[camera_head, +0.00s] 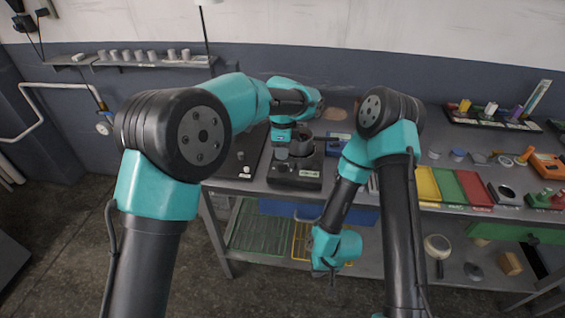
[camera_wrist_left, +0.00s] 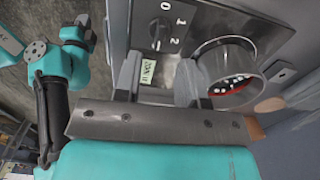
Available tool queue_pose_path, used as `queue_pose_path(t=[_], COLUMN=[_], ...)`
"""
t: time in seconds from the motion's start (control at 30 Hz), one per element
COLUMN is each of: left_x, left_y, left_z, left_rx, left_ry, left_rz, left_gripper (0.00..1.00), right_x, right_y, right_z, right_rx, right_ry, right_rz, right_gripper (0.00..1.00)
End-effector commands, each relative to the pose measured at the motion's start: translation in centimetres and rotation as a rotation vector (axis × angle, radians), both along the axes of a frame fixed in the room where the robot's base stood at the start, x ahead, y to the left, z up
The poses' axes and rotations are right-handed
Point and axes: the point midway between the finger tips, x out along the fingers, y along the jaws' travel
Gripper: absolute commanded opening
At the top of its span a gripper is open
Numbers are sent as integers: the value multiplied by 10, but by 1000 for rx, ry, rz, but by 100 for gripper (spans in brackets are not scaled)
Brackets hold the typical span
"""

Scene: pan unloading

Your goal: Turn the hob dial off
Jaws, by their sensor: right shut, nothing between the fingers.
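The hob (camera_head: 296,170) is a dark box on the bench in the head view. Its dial (camera_wrist_left: 157,33) is a dark knob on the hob face in the left wrist view, with marks 0, 1 and 2 beside it; its exact setting is hard to read. A grey pan (camera_wrist_left: 232,60) holding red and white bits sits on the hob. My left gripper (camera_wrist_left: 157,80) is open over the hob, beside the pan, with the dial beyond its fingertips and a small label between its fingers. My right gripper (camera_head: 331,277) is shut and empty, hanging low in front of the bench.
Yellow, green and red trays (camera_head: 448,186) lie on the bench to the right. A rack of coloured items (camera_head: 490,115) stands at the back right. A lower shelf holds a green crate (camera_head: 262,228). My two arms hide parts of the bench.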

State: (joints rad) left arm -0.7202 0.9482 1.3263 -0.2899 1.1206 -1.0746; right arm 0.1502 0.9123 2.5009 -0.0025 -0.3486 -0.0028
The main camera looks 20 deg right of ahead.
Motion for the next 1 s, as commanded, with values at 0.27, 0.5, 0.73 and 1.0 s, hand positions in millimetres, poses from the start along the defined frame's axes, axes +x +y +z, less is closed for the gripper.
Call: queue_pose_path(t=[0.27,0.5,0.73,1.0], left_x=[0,0,0,0], left_y=[0,0,0,0], left_z=[-45,-59,-60,-59], left_rx=[2,0,0,0], left_ry=[1,-1,-1,-1], left_rz=[0,0,0,0], left_gripper=[37,37,37,13], right_x=[0,0,0,0], right_y=[0,0,0,0], right_z=[0,0,0,0], right_rx=[0,0,0,0], right_ry=[0,0,0,0], right_rz=[0,0,0,0], right_gripper=[0,0,0,0])
